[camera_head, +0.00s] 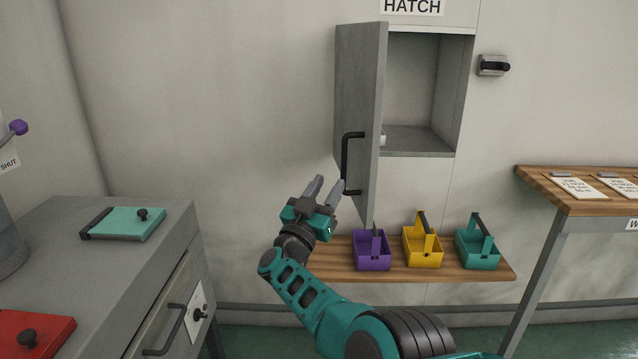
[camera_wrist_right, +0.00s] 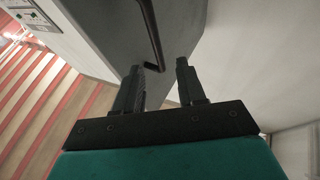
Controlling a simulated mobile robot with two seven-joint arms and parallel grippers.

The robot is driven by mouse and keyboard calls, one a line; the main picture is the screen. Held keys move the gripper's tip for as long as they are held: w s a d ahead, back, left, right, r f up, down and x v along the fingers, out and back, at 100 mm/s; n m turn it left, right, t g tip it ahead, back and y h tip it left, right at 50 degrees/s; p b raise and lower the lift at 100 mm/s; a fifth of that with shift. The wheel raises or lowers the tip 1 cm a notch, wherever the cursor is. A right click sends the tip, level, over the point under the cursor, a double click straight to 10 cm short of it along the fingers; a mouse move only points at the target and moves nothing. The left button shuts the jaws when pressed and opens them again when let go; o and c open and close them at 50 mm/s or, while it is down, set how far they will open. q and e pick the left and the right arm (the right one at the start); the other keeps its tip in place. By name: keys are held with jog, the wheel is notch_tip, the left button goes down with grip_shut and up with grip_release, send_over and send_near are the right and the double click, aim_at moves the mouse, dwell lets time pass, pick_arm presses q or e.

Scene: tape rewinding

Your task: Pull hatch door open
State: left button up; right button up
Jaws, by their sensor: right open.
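The grey hatch door (camera_head: 358,100) stands wide open, swung out to the left of the hatch opening (camera_head: 425,90) in the wall. Its black bar handle (camera_head: 345,165) is on the door's outer face. My right gripper (camera_head: 331,186) is open and empty, just left of and below the handle's lower end. In the right wrist view the fingers (camera_wrist_right: 160,80) are apart, with the handle (camera_wrist_right: 152,35) beyond them and nothing between the tips. Contact with the handle cannot be told. A small white item (camera_head: 383,140) shows partly behind the door edge. My left gripper is not in view.
Below the hatch, a wooden shelf (camera_head: 490,268) carries purple (camera_head: 371,262), yellow (camera_head: 422,255) and teal (camera_head: 477,251) caddies. A grey cabinet (camera_head: 75,245) stands left, and a wooden table (camera_head: 535,178) right. A black latch (camera_head: 493,66) is right of the opening.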

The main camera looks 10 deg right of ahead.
jog(key=p+v, duration=0.1)
jog(key=v, duration=0.2)
jog(key=shift+s+a, duration=0.1)
jog(key=shift+s, duration=0.05)
jog(key=shift+f, duration=0.1)
jog(key=shift+c, duration=0.5)
